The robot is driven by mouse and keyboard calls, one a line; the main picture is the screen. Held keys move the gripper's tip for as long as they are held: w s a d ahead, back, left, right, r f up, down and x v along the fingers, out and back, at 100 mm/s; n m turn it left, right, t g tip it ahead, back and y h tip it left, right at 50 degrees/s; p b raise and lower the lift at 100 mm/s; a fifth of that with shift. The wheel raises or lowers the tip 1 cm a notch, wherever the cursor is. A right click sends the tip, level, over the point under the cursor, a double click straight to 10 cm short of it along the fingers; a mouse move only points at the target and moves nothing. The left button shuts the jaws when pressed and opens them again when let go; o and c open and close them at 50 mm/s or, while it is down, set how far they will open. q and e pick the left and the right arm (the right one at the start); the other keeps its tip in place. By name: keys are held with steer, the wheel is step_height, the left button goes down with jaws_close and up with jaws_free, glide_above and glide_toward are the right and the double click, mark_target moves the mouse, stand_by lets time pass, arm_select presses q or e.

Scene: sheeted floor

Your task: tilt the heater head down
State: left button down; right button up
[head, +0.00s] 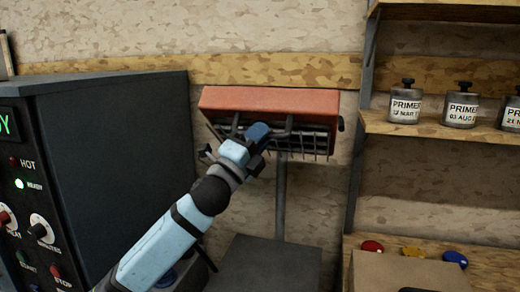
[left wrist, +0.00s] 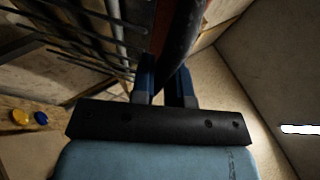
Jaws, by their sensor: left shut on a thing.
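The heater head (head: 270,100) is a red-orange box with a wire grille on its lower front, on a grey post (head: 280,200) against the back wall. The grille faces forward and somewhat down. My left gripper (head: 258,134) is at the front of the head, over the grille. In the left wrist view the fingers (left wrist: 167,82) are closed around a dark bar (left wrist: 180,45), which looks like the head's handle. The bar is partly hidden by the fingers in the head view. My right gripper is not in view.
A dark cabinet (head: 120,150) with lit controls stands close on the left. On the right, a wooden shelf (head: 440,130) holds several primer tins (head: 404,105). A cardboard-coloured box (head: 405,272) sits lower right. Red, yellow and blue lids lie behind it.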

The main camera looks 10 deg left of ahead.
arm_select(q)
steer(key=shift+f+b, duration=0.65)
steer(key=shift+f, duration=0.15)
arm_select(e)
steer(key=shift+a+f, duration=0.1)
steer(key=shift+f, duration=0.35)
arm_select(q)
steer(key=c, duration=1.1)
jaws_free()
steer(key=shift+w+f, duration=0.1)
steer(key=shift+c, duration=0.2)
steer(key=b+v, duration=0.1)
steer(key=v, duration=1.2)
steer(key=shift+s+f, duration=0.25)
steer(key=shift+s, duration=0.05)
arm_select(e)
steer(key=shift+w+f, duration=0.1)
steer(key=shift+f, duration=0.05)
arm_select(q)
steer(key=shift+a, duration=0.1)
